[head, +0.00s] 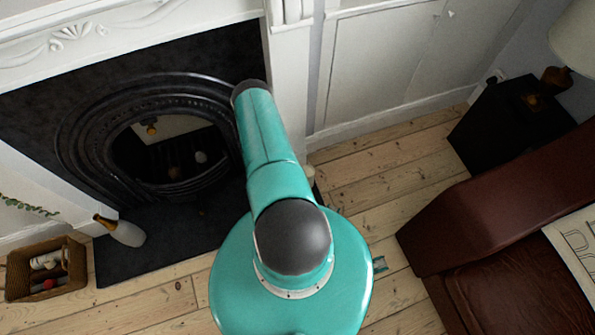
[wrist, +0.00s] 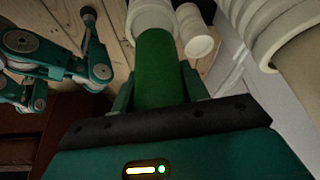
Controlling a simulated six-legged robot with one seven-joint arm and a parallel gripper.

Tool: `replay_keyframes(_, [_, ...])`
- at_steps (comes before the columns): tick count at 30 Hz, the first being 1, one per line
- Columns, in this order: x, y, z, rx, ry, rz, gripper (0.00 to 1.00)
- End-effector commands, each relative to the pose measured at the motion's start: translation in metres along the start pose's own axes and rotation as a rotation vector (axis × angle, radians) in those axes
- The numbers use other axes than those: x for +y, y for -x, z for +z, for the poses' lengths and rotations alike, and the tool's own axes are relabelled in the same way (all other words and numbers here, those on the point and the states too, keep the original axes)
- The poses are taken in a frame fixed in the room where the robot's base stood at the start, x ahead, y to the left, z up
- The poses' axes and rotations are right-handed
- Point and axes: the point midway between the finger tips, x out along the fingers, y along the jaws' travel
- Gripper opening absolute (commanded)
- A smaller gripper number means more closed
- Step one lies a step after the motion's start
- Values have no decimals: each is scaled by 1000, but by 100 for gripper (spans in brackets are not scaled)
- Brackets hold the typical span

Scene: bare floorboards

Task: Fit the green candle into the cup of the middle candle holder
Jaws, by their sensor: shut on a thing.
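The green candle (wrist: 156,72) is between the two fingers of my gripper (wrist: 157,88) in the wrist view, and the gripper is shut on it. The candle's far end meets a white candle holder (wrist: 150,14) at the top of the picture. I cannot tell whether that end is inside its cup or only against it. A second white holder (wrist: 196,32) stands just to the right. A larger, nearer cream round piece (wrist: 272,30) is at the upper right, partly cut off. In the head view my arm hides the gripper and candle.
In the head view a black fireplace (head: 165,130) is at the left, with a bottle (head: 122,231) and a basket (head: 45,272) by it. A brown leather seat (head: 500,220) and a black box (head: 505,125) are at the right. Bare floorboards (head: 375,170) lie between.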

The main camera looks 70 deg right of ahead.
Motion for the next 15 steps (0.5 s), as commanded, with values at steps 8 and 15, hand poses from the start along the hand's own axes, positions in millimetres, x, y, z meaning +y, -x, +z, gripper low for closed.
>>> replay_keyframes(8, [1, -26, 12, 0, 1, 2, 13])
replay_keyframes(15, [1, -26, 12, 0, 1, 2, 13])
